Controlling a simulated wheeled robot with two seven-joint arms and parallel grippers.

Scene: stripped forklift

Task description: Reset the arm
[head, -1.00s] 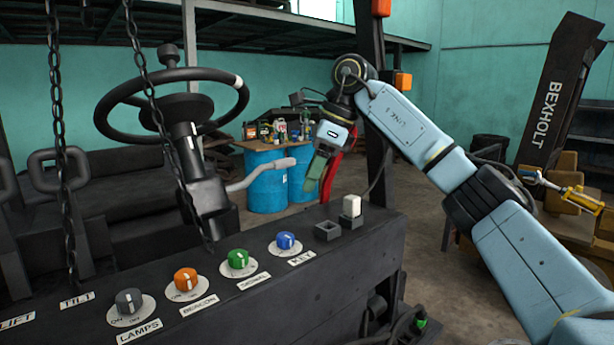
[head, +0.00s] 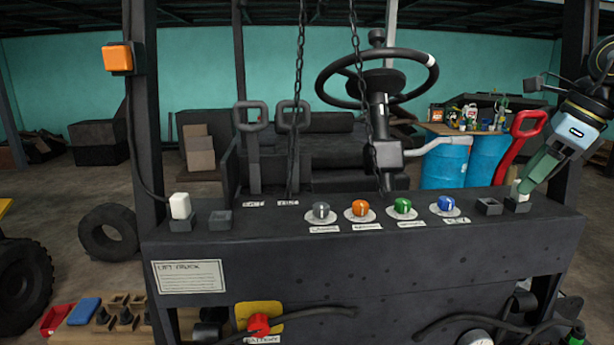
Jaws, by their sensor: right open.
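My right gripper (head: 534,180) comes in from the right edge. Its green fingers point down and left, beside a small white block (head: 516,188) at the right end of the forklift's dark control panel (head: 420,245). In the picture the fingers partly overlap the block's holder, and I cannot tell whether they touch it. The jaws are open and no object shows held in them. Most of the right arm is cut off by the picture's edge. My left gripper is not in view.
Grey, orange, green and blue knobs (head: 361,209) line the panel. Another white block (head: 180,205) stands at its left end. Chains (head: 358,80) hang before the steering wheel (head: 378,80). A dark post (head: 146,120) rises at left; blue barrels (head: 444,165) stand behind, right.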

